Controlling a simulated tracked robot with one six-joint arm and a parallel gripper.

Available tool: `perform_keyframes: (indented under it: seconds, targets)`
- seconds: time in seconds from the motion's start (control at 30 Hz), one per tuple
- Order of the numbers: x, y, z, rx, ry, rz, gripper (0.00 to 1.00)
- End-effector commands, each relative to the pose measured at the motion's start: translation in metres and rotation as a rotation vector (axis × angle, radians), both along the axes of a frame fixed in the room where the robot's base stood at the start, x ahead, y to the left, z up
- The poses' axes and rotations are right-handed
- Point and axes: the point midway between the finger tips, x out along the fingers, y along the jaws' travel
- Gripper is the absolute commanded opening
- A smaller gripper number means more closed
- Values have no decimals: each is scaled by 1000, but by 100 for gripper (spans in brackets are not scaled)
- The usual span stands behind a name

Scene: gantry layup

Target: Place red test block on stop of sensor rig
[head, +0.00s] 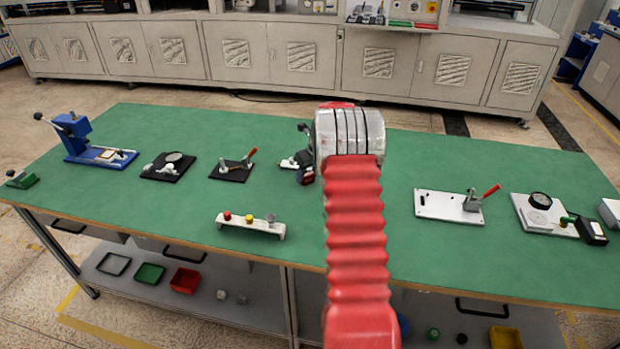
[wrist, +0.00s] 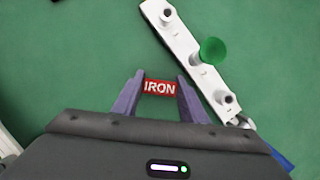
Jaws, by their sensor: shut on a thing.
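In the head view my arm hides the gripper and block.
The green table (head: 300,230) also holds a white bar with coloured knobs (head: 250,224), a black plate with a red-handled clamp (head: 232,168), a white plate with a clamp (head: 440,205) and a blue press (head: 75,135). Free green surface lies left of the block in the wrist view.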

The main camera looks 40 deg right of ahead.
Motion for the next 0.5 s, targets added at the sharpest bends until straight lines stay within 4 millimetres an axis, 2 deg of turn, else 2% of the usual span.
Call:
perform_keyframes:
  seconds: [0.3, 0.5]
  targets:
    - [0, 0, 1, -1, -1, 0, 2]
    - [0, -1, 3, -1, -2, 0, 2]
